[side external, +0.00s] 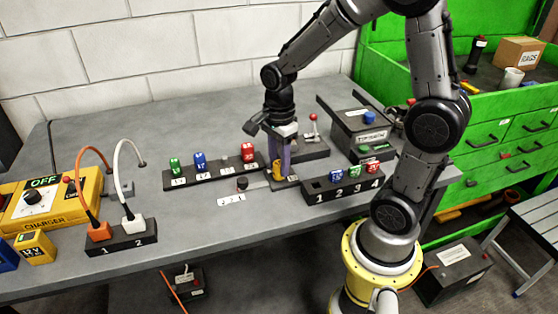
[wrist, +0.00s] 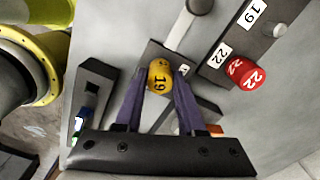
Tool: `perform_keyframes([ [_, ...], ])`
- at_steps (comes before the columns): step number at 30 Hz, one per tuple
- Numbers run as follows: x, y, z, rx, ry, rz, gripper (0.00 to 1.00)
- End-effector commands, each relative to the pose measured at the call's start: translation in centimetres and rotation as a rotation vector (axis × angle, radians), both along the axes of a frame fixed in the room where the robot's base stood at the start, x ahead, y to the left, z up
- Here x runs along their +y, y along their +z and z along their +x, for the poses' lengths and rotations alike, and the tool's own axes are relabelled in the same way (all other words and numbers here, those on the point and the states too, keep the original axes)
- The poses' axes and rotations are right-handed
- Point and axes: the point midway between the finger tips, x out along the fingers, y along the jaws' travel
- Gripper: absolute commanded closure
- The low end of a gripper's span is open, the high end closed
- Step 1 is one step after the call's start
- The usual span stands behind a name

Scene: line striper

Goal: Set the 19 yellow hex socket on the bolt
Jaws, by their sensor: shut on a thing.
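The yellow hex socket marked 19 (wrist: 159,77) is between the two purple fingers of my gripper (wrist: 160,86), which is shut on it. In the side external view my gripper (side external: 280,163) points down, with the yellow socket (side external: 278,169) low between its fingers, just over or on a small dark plate (side external: 288,183). The socket looks about upright. I cannot see the bolt; the socket and fingers may hide it. I cannot tell whether the socket touches the plate.
A black rack (side external: 212,174) holds green, blue and red (side external: 248,152) sockets; its peg by the 19 label (wrist: 279,30) is bare. A numbered block (side external: 343,190) stands close on the right. A small black knob (side external: 242,184) sits left.

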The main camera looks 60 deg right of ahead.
Motion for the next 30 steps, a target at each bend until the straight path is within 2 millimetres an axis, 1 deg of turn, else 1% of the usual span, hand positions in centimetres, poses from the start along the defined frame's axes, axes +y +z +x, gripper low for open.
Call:
perform_keyframes([
  [5,0.01,-0.45,-0.02,0.001,0.000,0.000,1.00],
  [6,0.00,-0.46,0.00,0.000,0.000,0.000,0.58],
  [11,0.00,-0.44,0.00,0.000,0.000,0.000,0.29],
  [12,0.00,-0.44,0.00,0.000,0.000,0.000,0.27],
  [17,0.00,-0.43,0.00,0.000,0.000,0.000,0.27],
  [18,0.01,-0.45,-0.02,0.001,0.000,0.000,0.25],
  [20,0.01,-0.45,-0.02,0.001,0.000,0.000,0.14],
  [21,0.01,-0.45,-0.02,0.001,0.000,0.000,0.07],
  [30,0.00,-0.38,0.00,0.000,0.000,0.000,0.06],
])
